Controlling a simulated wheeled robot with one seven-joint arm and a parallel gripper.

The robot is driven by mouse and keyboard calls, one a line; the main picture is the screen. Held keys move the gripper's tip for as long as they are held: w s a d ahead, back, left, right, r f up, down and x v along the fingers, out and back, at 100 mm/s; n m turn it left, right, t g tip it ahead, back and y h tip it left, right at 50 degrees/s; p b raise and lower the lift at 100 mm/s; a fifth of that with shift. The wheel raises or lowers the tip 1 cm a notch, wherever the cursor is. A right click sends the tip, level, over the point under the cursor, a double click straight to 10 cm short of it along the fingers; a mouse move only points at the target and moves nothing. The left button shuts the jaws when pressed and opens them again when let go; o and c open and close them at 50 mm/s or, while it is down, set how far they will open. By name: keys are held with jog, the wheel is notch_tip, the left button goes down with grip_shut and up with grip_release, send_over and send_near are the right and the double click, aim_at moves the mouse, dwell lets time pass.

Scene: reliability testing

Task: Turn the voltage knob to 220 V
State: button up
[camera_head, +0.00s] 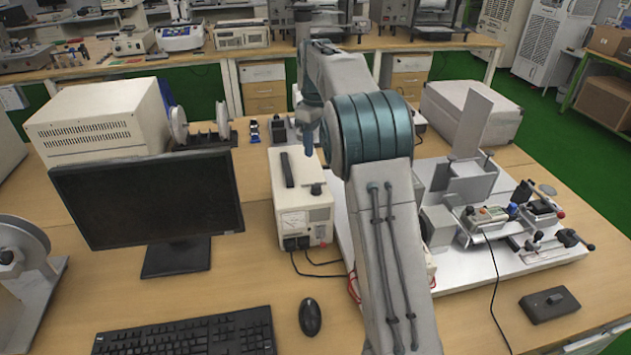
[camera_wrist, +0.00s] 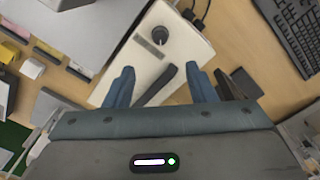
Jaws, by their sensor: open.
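The voltage unit is a cream box (camera_head: 303,222) on the table, with a meter on its front. Its black knob (camera_head: 316,188) is on the top face, near the front right, beside a black carrying handle (camera_head: 287,171). In the wrist view the knob (camera_wrist: 160,35) sits near the top centre, and the handle (camera_wrist: 158,84) lies between my fingers in the picture. My gripper (camera_wrist: 162,85) is open and empty, pointing down over the box. In the head view my gripper (camera_head: 308,142) is above the box's rear part, apart from the knob. The knob's scale is too small to read.
A monitor (camera_head: 150,200) stands left of the box, with a keyboard (camera_head: 190,332) and mouse (camera_head: 310,317) in front. A white board (camera_head: 450,280) with fixtures is close on the right. Black leads (camera_head: 318,262) run from the box's front.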

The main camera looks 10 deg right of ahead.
aim_at(316, 185)
notch_tip(316, 185, down, 14)
jog(key=shift+r+p, duration=0.25)
jog(key=shift+p, duration=0.1)
jog(key=shift+c, duration=0.3)
jog(key=c, duration=0.9)
